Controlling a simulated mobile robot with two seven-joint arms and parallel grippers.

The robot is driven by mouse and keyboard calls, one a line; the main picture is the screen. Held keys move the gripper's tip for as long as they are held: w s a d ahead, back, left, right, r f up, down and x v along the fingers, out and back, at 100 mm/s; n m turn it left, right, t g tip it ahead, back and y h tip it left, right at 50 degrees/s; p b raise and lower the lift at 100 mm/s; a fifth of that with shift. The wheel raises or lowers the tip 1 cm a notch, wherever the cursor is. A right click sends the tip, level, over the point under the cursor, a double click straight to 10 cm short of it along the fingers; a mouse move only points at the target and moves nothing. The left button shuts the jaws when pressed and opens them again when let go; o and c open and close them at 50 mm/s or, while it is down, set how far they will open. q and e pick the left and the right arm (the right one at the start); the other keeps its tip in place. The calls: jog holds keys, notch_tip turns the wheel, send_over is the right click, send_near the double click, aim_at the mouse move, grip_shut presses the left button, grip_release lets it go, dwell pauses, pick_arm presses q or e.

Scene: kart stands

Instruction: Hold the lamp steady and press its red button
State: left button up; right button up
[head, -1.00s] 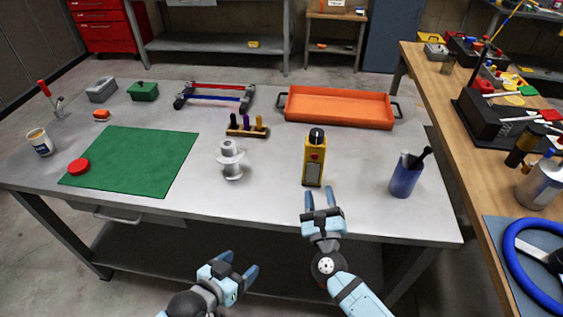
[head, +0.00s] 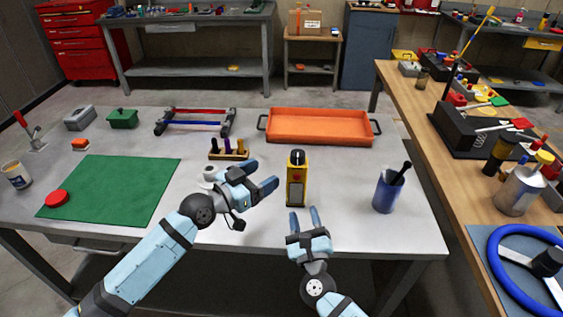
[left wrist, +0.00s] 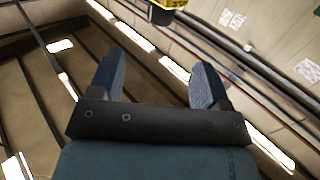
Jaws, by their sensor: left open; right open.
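The lamp (head: 297,180) is a yellow upright block with a black top and a grey front panel, standing on the grey metal table. Its red button is small and hard to make out at this size. My left gripper (head: 270,175) is open and empty, just left of the lamp and apart from it. My right gripper (head: 303,219) is open and empty, in front of the lamp near the table's front edge. In the left wrist view the open fingers of my left gripper (left wrist: 158,85) show, with the yellow and black lamp (left wrist: 167,5) at the top edge.
A white spool (head: 209,175) is partly hidden behind my left gripper. A blue cup (head: 387,194) stands right of the lamp. An orange tray (head: 318,139) and a wooden peg block (head: 230,156) lie behind. A green mat (head: 115,190) covers the left side.

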aim_at(293, 157)
pick_arm(q)
jog(key=x, duration=1.2)
jog(key=shift+d+f, duration=0.1)
jog(key=shift+c, duration=0.2)
jog(key=c, duration=1.1)
jog(key=shift+c, duration=0.5)
pick_arm(e)
jog(key=shift+c, duration=1.1)
grip_shut()
